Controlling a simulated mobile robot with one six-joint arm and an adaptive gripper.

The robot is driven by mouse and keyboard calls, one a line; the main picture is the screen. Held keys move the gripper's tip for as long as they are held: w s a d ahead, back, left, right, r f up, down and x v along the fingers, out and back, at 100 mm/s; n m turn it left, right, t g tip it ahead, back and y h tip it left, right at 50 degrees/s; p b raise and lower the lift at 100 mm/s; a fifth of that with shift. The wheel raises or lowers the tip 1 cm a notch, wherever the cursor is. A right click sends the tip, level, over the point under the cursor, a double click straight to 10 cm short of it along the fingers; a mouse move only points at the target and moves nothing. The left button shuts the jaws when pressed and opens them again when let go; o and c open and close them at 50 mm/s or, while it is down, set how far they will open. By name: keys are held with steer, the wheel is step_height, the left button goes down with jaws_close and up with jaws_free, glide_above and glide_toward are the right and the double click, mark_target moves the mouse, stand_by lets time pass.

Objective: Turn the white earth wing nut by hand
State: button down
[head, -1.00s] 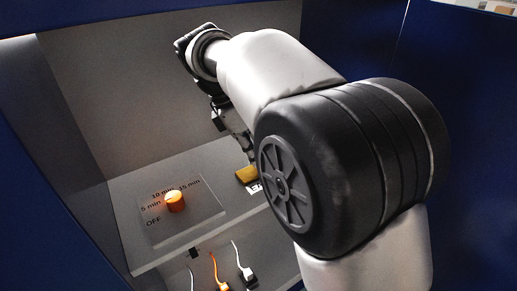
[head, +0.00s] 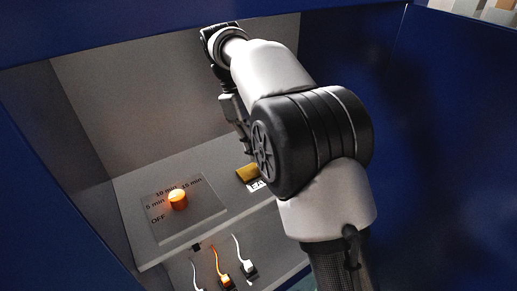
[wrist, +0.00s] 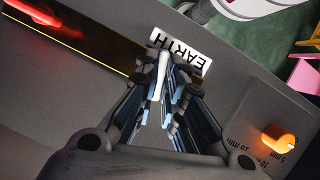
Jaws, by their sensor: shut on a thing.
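In the wrist view, the white earth wing nut (wrist: 166,60) shows as a narrow white piece between the fingertips of my gripper (wrist: 164,78), beside the EARTH label (wrist: 181,52). The fingers are close together on it, and its lower part is hidden by them. In the head view, my gripper (head: 246,146) points down above the shelf near a yellow block (head: 247,173) and the partly hidden label (head: 256,185). The wing nut cannot be made out there.
An orange timer knob (head: 178,200) sits on a plate (head: 208,211) marked OFF to 15 min, left of the gripper. White and orange cables (head: 215,259) with plugs hang below the shelf's front edge. Blue walls (head: 440,160) enclose the sides.

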steer(key=m+y, duration=0.1)
steer(key=m, duration=0.1)
steer(key=m+g+y, duration=0.1)
steer(key=m, duration=0.2)
steer(key=shift+w+d+m, duration=0.15)
steer(key=shift+m, duration=0.15)
steer(key=m+y, duration=0.1)
steer(key=m, duration=0.2)
steer(key=m+y, duration=0.1)
steer(key=m, duration=0.2)
steer(key=shift+d+r, duration=0.15)
steer(key=m+y, duration=0.2)
steer(key=m, duration=0.3)
steer(key=shift+d, duration=0.1)
steer(key=shift+m+t+y, duration=0.6)
steer(key=shift+m+t, duration=0.2)
steer(key=shift+m, duration=1.4)
steer(key=c, duration=1.7)
jaws_free()
